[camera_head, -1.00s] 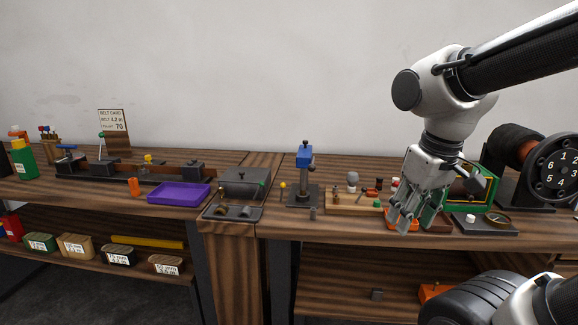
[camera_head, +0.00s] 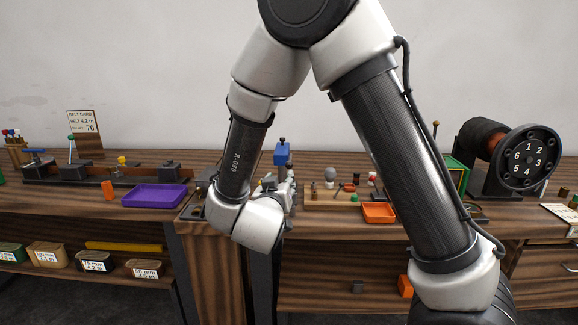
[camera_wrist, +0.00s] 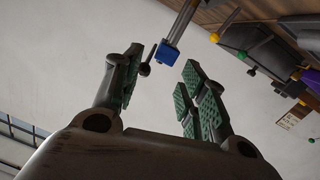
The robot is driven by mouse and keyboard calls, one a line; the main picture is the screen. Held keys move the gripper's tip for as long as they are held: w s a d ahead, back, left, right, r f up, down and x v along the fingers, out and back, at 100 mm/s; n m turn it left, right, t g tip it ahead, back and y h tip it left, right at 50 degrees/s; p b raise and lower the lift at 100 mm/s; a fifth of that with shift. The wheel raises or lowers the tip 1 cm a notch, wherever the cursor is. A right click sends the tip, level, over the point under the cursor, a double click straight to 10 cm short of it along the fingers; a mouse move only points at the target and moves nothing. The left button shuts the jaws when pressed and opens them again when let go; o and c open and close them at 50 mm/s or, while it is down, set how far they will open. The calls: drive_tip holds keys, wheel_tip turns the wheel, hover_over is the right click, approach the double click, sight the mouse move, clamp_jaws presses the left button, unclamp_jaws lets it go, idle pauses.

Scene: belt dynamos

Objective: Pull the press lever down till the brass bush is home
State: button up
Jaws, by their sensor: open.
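The press has a blue head (camera_head: 282,157) with a dark knob on top, near the middle of the bench. In the wrist view its blue head (camera_wrist: 167,53) shows at the end of a grey column. A thin dark rod with a round dark knob (camera_wrist: 145,69) shows beside the head; it looks like the press lever. My gripper (camera_wrist: 162,57) is open and empty, its green-padded fingers either side of the knob in the picture, with no contact visible. In the head view my wrist hides most of the gripper and the press's lower part. I cannot make out the brass bush.
A purple tray (camera_head: 155,196) lies left of my arm, and an orange tray (camera_head: 379,212) lies right of the press. A wooden board (camera_head: 330,196) with small parts stands just right of the press. A numbered wheel (camera_head: 527,158) stands at the right.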

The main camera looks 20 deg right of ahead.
sight(289, 166)
drive_tip(key=shift+t+h, duration=0.4)
drive_tip(key=shift+h, duration=0.1)
drive_tip(key=w+d, duration=0.1)
drive_tip(key=w, duration=0.1)
drive_tip(key=w+d+r, duration=0.1)
drive_tip(key=w+d, duration=0.1)
drive_tip(key=w+d+r, duration=0.1)
drive_tip(key=w, duration=0.1)
drive_tip(key=shift+w+d+r, duration=0.1)
drive_tip(key=shift+w+d, duration=0.1)
drive_tip(key=shift+w, duration=0.2)
drive_tip(key=shift+c, duration=0.2)
clamp_jaws()
